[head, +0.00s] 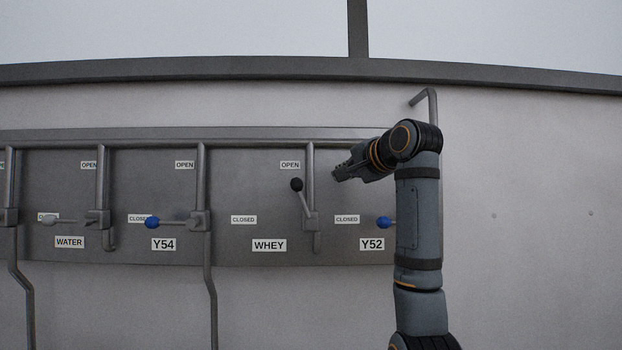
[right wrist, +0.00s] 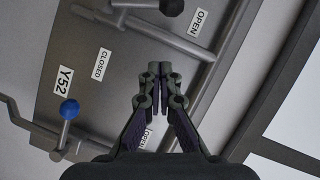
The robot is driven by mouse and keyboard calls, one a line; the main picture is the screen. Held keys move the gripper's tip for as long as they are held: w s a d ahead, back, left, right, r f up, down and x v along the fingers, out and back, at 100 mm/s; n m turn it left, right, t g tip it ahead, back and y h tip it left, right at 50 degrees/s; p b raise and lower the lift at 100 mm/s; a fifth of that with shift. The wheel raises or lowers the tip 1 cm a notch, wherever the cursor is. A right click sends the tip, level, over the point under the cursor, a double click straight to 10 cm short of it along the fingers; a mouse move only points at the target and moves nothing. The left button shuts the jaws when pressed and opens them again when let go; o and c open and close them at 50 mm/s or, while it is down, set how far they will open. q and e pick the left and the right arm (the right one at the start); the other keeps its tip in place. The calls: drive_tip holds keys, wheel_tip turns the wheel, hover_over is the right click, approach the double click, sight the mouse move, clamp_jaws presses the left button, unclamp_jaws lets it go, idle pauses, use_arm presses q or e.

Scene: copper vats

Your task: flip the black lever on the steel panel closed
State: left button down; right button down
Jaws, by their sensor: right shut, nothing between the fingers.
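The black lever, with a black ball knob (head: 296,184) on a steel rod, stands on the steel panel (head: 262,190) above the WHEY label. It points up and leans slightly left, just below an OPEN label (head: 290,165). A CLOSED label (head: 244,219) sits lower, to its left. The knob also shows at the top edge of the right wrist view (right wrist: 172,6). My right gripper (head: 338,173) is shut and empty, to the right of the knob and apart from it; its fingertips show in the right wrist view (right wrist: 152,68). My left gripper is out of view.
Vertical steel pipes run up the panel; one (head: 310,165) stands between the black knob and my right gripper. A blue-knobbed lever (head: 384,222) is beside my right arm. Another blue lever (head: 152,222) and a pale lever (head: 48,220) lie sideways at left.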

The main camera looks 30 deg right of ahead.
drive_tip(key=shift+s+d+r, duration=0.2)
drive_tip(key=shift+s+r, duration=0.3)
drive_tip(key=shift+r, duration=0.3)
drive_tip(key=p, duration=0.8)
hover_over(302, 199)
drive_tip(key=s+d, duration=0.1)
drive_tip(key=s, duration=0.1)
drive_tip(key=f, duration=0.3)
drive_tip(key=shift+s+d, duration=0.1)
drive_tip(key=shift+d, duration=0.1)
drive_tip(key=shift+d, duration=0.1)
